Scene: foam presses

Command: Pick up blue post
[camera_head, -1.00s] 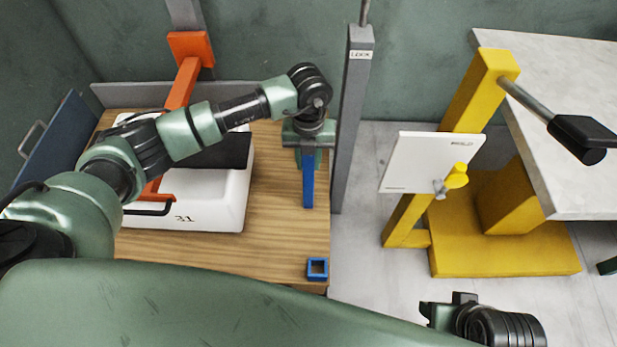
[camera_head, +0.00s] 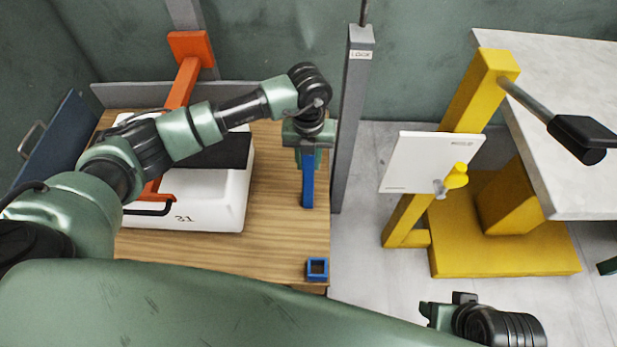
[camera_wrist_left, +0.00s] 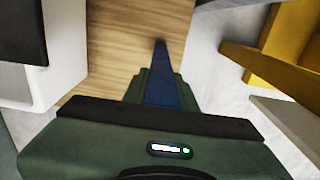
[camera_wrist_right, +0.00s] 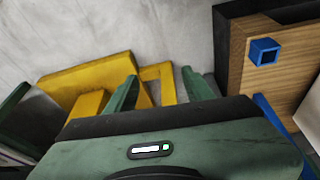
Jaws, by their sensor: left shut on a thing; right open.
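The blue post (camera_head: 308,188) stands upright at the right part of the wooden table in the head view. My left gripper (camera_head: 308,150) is shut on its upper part. In the left wrist view the blue post (camera_wrist_left: 162,80) runs out between the fingers of the left gripper (camera_wrist_left: 158,88). I cannot tell whether its lower end touches the table. My right gripper (camera_wrist_right: 160,92) is open and empty in the right wrist view, with the floor and a yellow frame beyond its fingers.
A blue square socket (camera_head: 317,268) is at the table's (camera_head: 270,240) front right corner. A white block marked 31 (camera_head: 205,205) sits under an orange press (camera_head: 185,85). A grey column (camera_head: 350,120) stands close right of the post. A yellow press (camera_head: 480,100) stands further right.

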